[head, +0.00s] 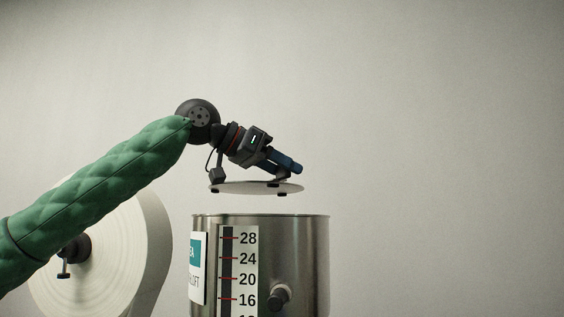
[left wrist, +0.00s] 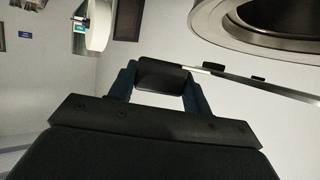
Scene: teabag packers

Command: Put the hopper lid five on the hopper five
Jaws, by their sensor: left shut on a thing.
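The hopper lid five (head: 240,187) is a thin, flat grey disc with small dark tabs at its edge. My left gripper (head: 284,171) is shut on the lid's dark handle and holds the lid nearly level above the hopper five (head: 308,240), a steel cylinder with a number scale. A clear gap shows between lid and rim. In the left wrist view the fingers grip the black handle (left wrist: 162,75), the lid (left wrist: 270,88) shows edge-on, and the hopper's round opening (left wrist: 262,38) is at the upper right. My right gripper is not in view.
A large white roll (head: 125,255) on a dark spindle stands left of the hopper, behind my left arm. A knob (head: 279,297) sticks out of the hopper's front. The space above and right of the hopper is free.

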